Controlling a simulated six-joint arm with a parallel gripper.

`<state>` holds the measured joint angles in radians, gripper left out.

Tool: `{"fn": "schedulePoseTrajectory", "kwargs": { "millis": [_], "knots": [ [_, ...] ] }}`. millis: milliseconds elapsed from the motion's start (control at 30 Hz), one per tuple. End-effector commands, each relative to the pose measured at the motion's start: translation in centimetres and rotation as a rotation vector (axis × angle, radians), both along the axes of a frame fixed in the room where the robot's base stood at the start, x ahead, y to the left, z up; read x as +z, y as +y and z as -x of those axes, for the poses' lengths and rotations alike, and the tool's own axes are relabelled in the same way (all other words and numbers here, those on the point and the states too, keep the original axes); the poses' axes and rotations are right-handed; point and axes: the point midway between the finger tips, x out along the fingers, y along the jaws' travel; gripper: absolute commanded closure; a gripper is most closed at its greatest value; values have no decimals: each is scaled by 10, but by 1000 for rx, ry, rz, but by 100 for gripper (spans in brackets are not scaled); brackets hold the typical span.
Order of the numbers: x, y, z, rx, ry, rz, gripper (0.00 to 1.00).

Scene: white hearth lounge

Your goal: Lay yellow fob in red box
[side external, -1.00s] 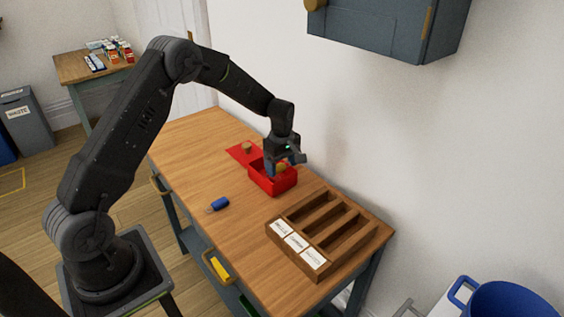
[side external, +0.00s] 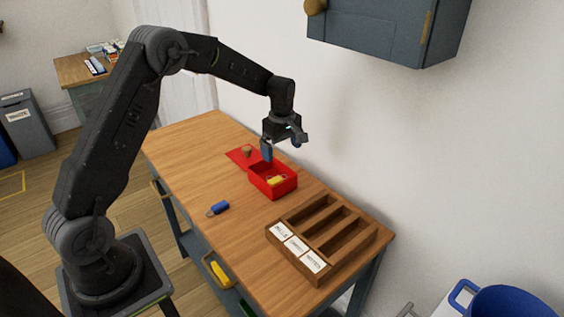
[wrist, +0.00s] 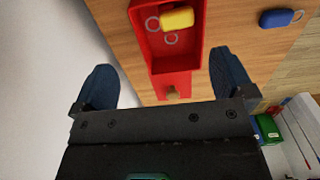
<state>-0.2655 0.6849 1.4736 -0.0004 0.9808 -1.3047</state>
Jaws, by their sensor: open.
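The yellow fob (side external: 275,181) lies inside the open red box (side external: 274,193) on the wooden table. In the wrist view the yellow fob (wrist: 177,18) shows in the red box (wrist: 196,47), with one ring beside it and another below it. My gripper (side external: 275,150) is above the back of the box. In the wrist view my gripper (wrist: 165,85) has its two blue fingers wide apart with nothing held between them. The red lid (side external: 238,155) with a tan knob (side external: 247,151) lies flat behind the box.
A blue fob (side external: 219,208) lies on the table to the left of the box. A wooden tray (side external: 325,273) with several slots and white labels stands at the right. A dark cabinet (side external: 385,30) hangs on the wall above.

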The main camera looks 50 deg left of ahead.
Motion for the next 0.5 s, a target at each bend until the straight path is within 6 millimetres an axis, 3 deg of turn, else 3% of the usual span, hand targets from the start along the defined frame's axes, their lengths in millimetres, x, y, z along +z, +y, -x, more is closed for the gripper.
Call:
{"fn": "schedulePoseTrajectory", "kwargs": {
  "millis": [200,500],
  "knots": [
    [42,0,0,0,-1,0,0],
    [74,-7,6,-47,-16,-4,0]
  ]
}}
